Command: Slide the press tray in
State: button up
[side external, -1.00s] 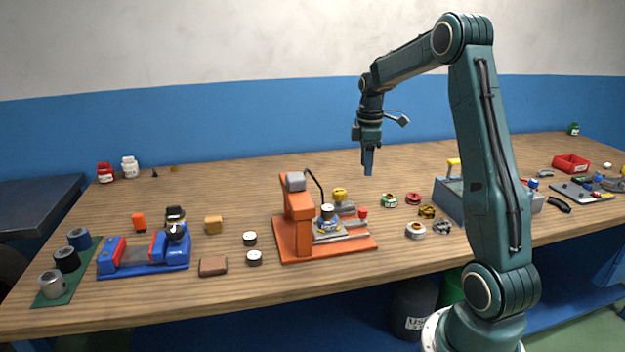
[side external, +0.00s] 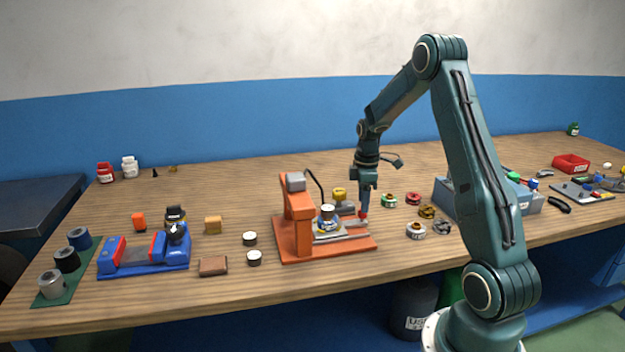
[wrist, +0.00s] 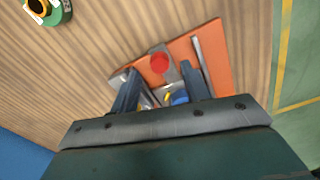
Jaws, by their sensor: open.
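The orange press (side external: 297,225) stands on the workbench at the picture's middle, with an orange base and metal rails. Its press tray (side external: 329,236) is a grey plate on the rails, bearing a blue-and-yellow part with a white-topped piece. A red knob (side external: 363,214) is at the tray's right end and shows in the wrist view (wrist: 160,63). My gripper (side external: 364,208) points down at the knob's end of the tray. In the wrist view my gripper (wrist: 165,86) is open, its fingers on either side of the tray's handle end. Contact cannot be told.
Several coloured rings and round parts (side external: 415,230) lie right of the press. A blue vise-like fixture (side external: 145,255) and small blocks are at left. The bench's front edge is close below the press.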

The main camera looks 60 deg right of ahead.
jog(key=shift+f, duration=1.25)
grip_shut()
